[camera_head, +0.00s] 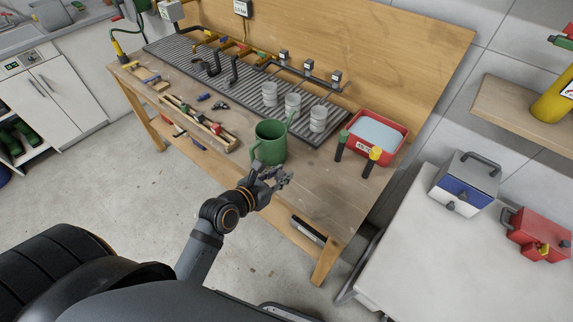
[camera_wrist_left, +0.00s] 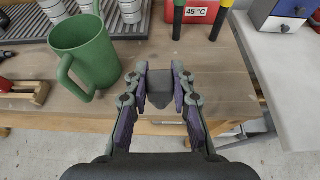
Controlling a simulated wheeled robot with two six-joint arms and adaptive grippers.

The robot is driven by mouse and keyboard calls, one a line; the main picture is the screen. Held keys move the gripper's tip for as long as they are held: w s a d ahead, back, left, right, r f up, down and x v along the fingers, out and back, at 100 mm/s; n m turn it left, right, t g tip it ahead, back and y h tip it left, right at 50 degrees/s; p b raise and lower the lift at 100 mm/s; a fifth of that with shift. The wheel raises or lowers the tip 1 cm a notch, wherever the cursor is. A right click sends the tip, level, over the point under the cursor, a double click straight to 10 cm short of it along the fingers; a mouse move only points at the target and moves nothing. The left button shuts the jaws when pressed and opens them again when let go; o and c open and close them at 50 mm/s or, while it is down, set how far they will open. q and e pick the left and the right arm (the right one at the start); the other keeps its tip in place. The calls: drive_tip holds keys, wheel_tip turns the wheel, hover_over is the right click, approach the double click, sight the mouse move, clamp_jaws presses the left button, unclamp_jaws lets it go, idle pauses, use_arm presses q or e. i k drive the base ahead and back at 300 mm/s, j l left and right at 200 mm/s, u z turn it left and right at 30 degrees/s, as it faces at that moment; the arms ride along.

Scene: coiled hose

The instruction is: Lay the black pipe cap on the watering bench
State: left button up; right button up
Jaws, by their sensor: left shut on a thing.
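The wooden watering bench (camera_head: 318,197) runs across the head view; its bare front strip shows in the left wrist view (camera_wrist_left: 225,85). My left gripper (camera_head: 277,177) is at the bench's front edge, just in front of the green watering can (camera_head: 270,142). In the left wrist view my left gripper (camera_wrist_left: 162,76) is shut on a dark, smooth piece, the black pipe cap (camera_wrist_left: 161,90), held between the fingers. Whether the cap touches the bench cannot be told. The cap is too small to make out in the head view. My right gripper is not in view.
Grey cylinders (camera_head: 292,105) stand on the ribbed mat behind the can. A red basin (camera_head: 378,133) and two dark bottles with green and yellow tops stand to the right. A wooden tool tray (camera_head: 199,125) lies left. The bench's front right is clear.

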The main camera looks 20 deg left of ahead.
sight(238, 121)
drive_tip(key=i+j+z, duration=0.15)
drive_tip(key=j, duration=0.55)
drive_tip(key=j+z, duration=0.2)
drive_tip(key=j, duration=0.45)
